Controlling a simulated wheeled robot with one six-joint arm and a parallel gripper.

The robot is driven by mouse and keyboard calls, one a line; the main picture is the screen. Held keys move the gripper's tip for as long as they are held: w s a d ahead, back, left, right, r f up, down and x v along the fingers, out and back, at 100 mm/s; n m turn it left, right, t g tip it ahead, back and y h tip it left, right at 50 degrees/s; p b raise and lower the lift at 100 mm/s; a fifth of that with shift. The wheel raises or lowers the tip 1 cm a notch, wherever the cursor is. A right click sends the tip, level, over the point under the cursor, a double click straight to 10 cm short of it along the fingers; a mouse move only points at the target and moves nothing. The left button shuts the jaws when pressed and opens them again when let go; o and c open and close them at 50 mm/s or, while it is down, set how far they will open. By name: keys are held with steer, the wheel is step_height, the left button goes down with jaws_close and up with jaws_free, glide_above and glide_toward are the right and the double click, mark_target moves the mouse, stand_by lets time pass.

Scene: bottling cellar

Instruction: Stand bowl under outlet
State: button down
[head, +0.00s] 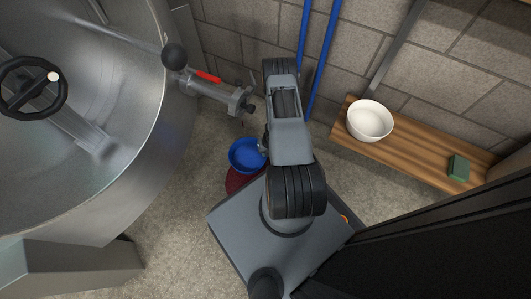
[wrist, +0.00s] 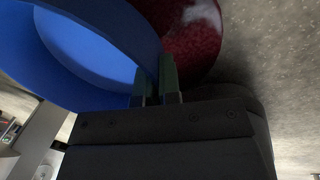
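A blue bowl (head: 243,157) is low down near the tank's outlet (head: 241,102), a grey metal valve with a red handle. In the head view the bowl shows below the outlet in the picture, over part of a dark red round patch (head: 236,183). My gripper (head: 263,148) is at the bowl's right side, largely hidden by my arm. In the wrist view its fingers (wrist: 156,86) are close together on the wall of the blue bowl (wrist: 85,45). The dark red patch (wrist: 195,40) is glossy and lies behind the bowl. I cannot tell whether the bowl touches it.
A large steel tank (head: 140,120) fills the left. A wooden bench (head: 420,158) on the right holds a white bowl (head: 370,121) and a green block (head: 458,167). Blue pipes (head: 322,60) run down the block wall. Some bare floor (head: 185,185) lies beside the tank.

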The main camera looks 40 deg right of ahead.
steer(key=shift+f+b, duration=2.2)
steer(key=shift+f, duration=0.95)
steer(key=shift+f, duration=0.45)
steer(key=c, duration=1.2)
jaws_free()
steer(key=shift+c, duration=0.2)
step_height(320, 180, up, 14)
steer(key=s+d+p, duration=0.1)
steer(key=d+p, duration=0.1)
steer(key=p, duration=0.5)
steer(key=shift+d+f, duration=0.15)
steer(key=shift+f, duration=0.1)
steer(key=shift+s, duration=0.15)
